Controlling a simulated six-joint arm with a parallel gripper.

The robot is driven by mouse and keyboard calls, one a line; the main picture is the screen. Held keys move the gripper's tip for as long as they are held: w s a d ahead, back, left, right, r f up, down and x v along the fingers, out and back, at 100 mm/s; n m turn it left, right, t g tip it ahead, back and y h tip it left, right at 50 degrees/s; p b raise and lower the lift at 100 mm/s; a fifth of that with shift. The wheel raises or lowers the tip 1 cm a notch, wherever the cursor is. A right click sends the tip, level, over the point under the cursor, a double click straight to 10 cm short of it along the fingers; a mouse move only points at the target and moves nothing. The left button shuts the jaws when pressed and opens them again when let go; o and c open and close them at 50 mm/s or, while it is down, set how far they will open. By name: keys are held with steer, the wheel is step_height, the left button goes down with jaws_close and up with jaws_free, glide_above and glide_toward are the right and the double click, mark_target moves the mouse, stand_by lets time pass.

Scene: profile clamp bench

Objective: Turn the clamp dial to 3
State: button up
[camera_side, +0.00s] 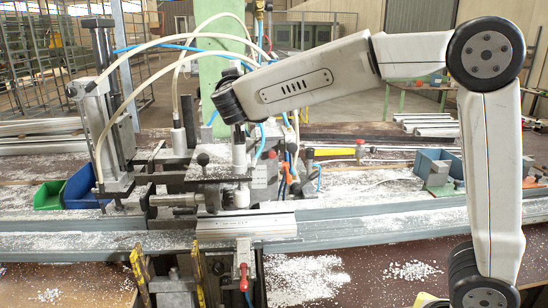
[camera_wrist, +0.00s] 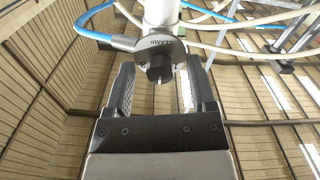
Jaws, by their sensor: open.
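The clamp dial (camera_wrist: 159,68) is a small black knob in the middle of the wrist view, with a short pale mark on its lower edge. My gripper (camera_wrist: 160,66) is open, one finger on each side of the knob in that view. Gaps show between both fingers and the knob; I cannot tell the depth between them. In the side view my wrist is over the clamp fixture (camera_side: 205,172), and the fingers and dial cannot be made out.
Pale hoses (camera_wrist: 228,17) and a blue hose (camera_wrist: 92,22) run close to the dial. A vertical cylinder unit (camera_side: 105,110) stands left of the fixture. A long grey profile rail (camera_side: 370,222) crosses the bench. Blue and green bins (camera_side: 50,195) sit at left.

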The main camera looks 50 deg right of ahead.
steer(key=shift+c, duration=0.2)
jaws_close()
steer(key=shift+m, duration=0.4)
steer(key=m, duration=1.1)
stand_by(0.5)
steer(key=shift+o, duration=0.2)
jaws_free()
